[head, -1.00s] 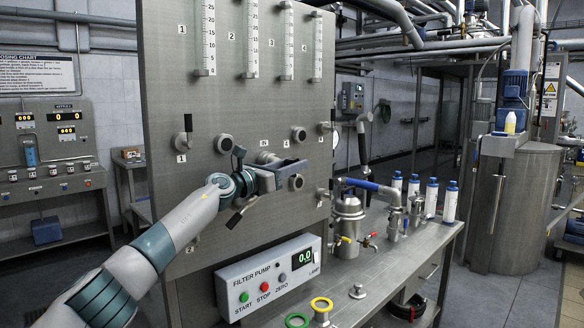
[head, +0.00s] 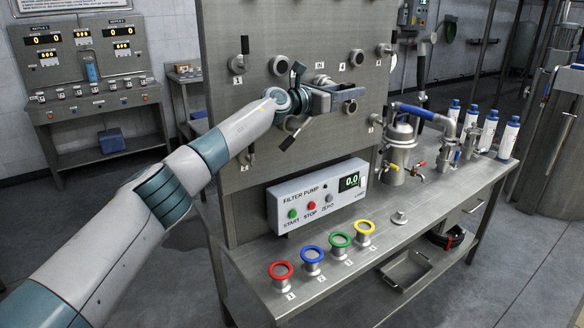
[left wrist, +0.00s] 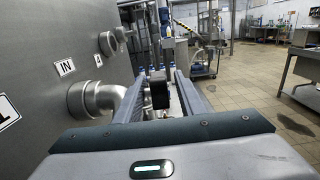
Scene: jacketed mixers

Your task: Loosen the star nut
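I cannot clearly make out a star nut in either view. The steel filter vessel (head: 398,150) with a blue-handled bar at its top stands on the bench at right of centre. A small round metal piece (head: 399,217) lies on the bench in front of it; its shape is too small to tell. My left gripper (head: 346,94) is in front of the upright panel, away from the vessel. In the left wrist view its fingers (left wrist: 161,100) are apart, with a black grip-like piece (left wrist: 158,92) between them; I see no clear contact. My right gripper is out of view.
The steel panel (head: 230,120) carries several pipe stubs and black-gripped levers near my gripper. The filter pump box (head: 318,195) sits below. Several coloured rings, one red (head: 281,270), line the bench front. White bottles (head: 508,137) stand at the bench's right.

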